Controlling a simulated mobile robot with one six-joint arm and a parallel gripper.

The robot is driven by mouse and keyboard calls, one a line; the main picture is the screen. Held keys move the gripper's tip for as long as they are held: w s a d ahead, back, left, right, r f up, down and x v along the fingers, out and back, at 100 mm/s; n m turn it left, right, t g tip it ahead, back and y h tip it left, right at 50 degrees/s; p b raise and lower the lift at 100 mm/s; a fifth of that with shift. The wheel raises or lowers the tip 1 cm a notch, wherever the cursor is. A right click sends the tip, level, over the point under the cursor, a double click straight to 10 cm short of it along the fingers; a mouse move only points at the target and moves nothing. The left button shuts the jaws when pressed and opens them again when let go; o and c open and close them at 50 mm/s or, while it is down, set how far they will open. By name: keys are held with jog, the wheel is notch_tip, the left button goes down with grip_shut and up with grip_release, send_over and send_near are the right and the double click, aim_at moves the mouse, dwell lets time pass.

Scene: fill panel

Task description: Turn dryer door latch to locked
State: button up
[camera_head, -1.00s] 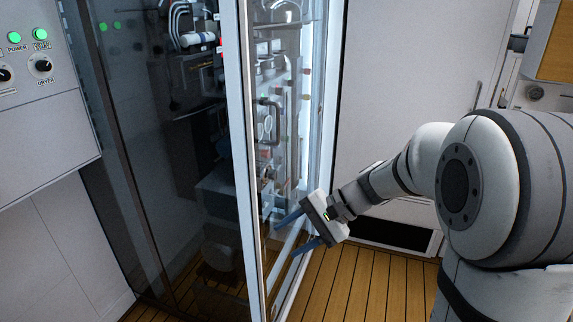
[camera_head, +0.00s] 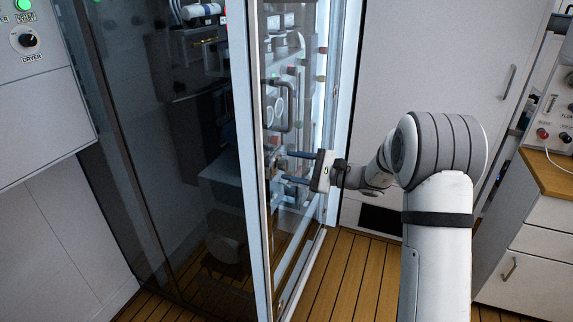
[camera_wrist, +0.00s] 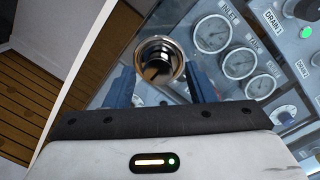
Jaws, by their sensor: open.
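The dryer cabinet's glass front (camera_head: 290,220) stands in the middle of the head view, framed in pale metal. A round chrome latch knob (camera_wrist: 158,60) with a dark, shadowed centre shows large in the wrist view. It is small and hard to make out in the head view, near the frame by the fingertips. My gripper (camera_head: 288,167) is open, its two blue fingers pointing left at the glass front. In the wrist view the knob appears between the fingers, with no clear contact. Which way the latch is turned I cannot tell.
A D-shaped handle (camera_head: 278,106) is on the glass front, above my gripper. Gauges (camera_wrist: 238,63) show in the wrist view. A control panel (camera_head: 30,60) is at the upper left, a wooden-topped counter (camera_head: 545,172) at the right. The floor (camera_head: 345,275) below is clear.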

jog(key=shift+x, duration=0.85)
jog(key=shift+c, duration=0.4)
